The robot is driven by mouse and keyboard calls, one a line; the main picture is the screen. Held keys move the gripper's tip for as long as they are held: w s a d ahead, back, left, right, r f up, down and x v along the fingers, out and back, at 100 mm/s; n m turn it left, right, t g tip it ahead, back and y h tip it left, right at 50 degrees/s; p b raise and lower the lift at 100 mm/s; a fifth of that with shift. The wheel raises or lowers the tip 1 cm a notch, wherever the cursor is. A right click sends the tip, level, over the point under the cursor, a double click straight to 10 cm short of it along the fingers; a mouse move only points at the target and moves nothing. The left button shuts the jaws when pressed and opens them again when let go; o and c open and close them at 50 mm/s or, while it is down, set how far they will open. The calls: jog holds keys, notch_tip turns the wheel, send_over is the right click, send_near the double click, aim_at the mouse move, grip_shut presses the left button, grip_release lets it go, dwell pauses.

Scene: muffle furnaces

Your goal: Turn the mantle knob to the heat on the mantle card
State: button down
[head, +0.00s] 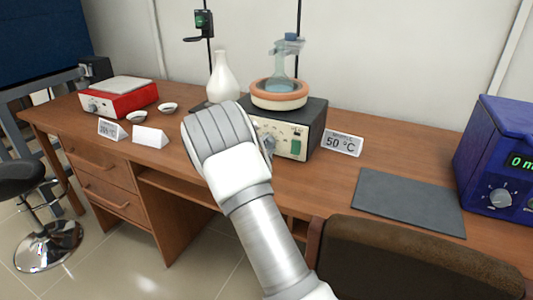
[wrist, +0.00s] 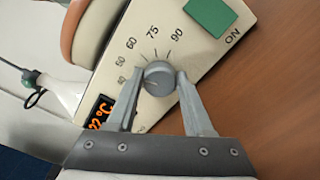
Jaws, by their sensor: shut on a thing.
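The heating mantle (head: 313,130) is a black box with a cream front, and an orange-rimmed bowl on top holds a glass flask (head: 287,72). The mantle card (head: 342,144) stands to its right and reads 50 °C. In the wrist view the grey mantle knob (wrist: 158,78) sits among printed marks, including 50, 60, 75 and 90. My gripper (wrist: 160,84) is shut on the knob, one finger on each side. I cannot tell clearly where the knob points.
An orange display (wrist: 98,113) and a green ON switch (wrist: 211,15) flank the knob. A red hotplate (head: 119,97), small dishes, and a white vase (head: 223,78) stand to the left. A grey mat (head: 409,202) and blue device (head: 497,160) lie right. A chair back (head: 410,262) is in front.

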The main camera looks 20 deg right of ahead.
jog(key=shift+m+b, duration=0.45)
jog(key=shift+m, duration=0.05)
jog(key=shift+f, duration=0.1)
jog(key=shift+c, duration=1.5)
grip_release()
jog(key=p+v, duration=0.3)
jog(key=v, duration=1.4)
jog(key=shift+a, duration=0.2)
jog(key=shift+s, duration=0.15)
